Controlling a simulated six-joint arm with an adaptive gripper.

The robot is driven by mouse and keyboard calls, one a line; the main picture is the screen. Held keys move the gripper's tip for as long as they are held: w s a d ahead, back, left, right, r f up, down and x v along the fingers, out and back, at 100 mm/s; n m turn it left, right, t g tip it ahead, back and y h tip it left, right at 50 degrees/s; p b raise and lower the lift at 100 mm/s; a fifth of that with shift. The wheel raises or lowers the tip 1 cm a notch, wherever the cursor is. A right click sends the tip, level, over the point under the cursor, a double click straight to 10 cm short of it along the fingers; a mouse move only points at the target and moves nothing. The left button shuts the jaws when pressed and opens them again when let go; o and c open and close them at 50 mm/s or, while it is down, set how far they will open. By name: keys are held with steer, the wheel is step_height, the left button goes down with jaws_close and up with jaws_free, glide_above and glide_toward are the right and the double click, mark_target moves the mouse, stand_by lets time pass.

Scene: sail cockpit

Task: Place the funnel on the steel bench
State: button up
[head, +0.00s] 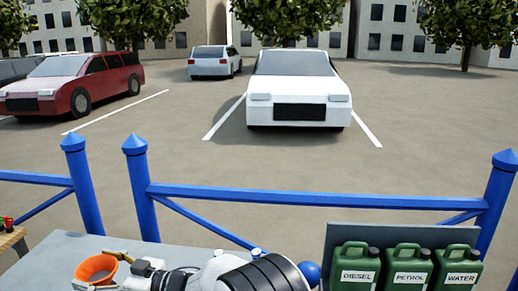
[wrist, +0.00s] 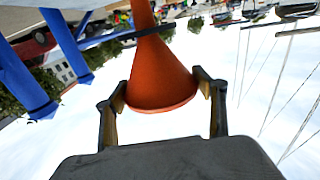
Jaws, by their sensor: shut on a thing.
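The orange funnel (head: 96,268) is in my gripper (head: 112,262), low at the left of the head view, with its wide rim facing up. In the wrist view the funnel (wrist: 158,78) sits between the two fingers of my gripper (wrist: 163,97), which press on both sides near its wide rim. Its narrow end points to the top of that view and is cut off there. A flat grey top, which looks like the steel bench (head: 60,250), lies behind and around the funnel in the head view. I cannot tell whether the funnel touches it.
Green cans marked diesel (head: 354,268), petrol (head: 403,268) and water (head: 458,268) stand at the right in front of a grey panel. A wooden surface (head: 10,240) with small red items is at the far left. A blue railing (head: 310,197) runs behind the bench.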

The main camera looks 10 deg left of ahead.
steer(key=w+d+f+m+t+h, duration=0.1)
steer(key=w+d+m+t+h, duration=0.35)
steer(key=d, duration=1.05)
steer(key=w+d+f+m+t+h, duration=0.2)
steer(key=w+d+m+t, duration=0.3)
steer(key=w+d+t, duration=0.65)
steer(key=s+d+m+h, duration=0.1)
steer(key=d+m+h, duration=0.3)
steer(key=d, duration=1.4)
steer(key=s+d+m+h, duration=0.2)
steer(key=d+h, duration=0.5)
steer(key=d, duration=1.2)
steer(key=shift+s+m+t, duration=0.15)
steer(key=shift+m+t, duration=0.25)
steer(key=shift+m, duration=0.45)
steer(key=shift+r+h, duration=0.1)
steer(key=shift+h, duration=0.15)
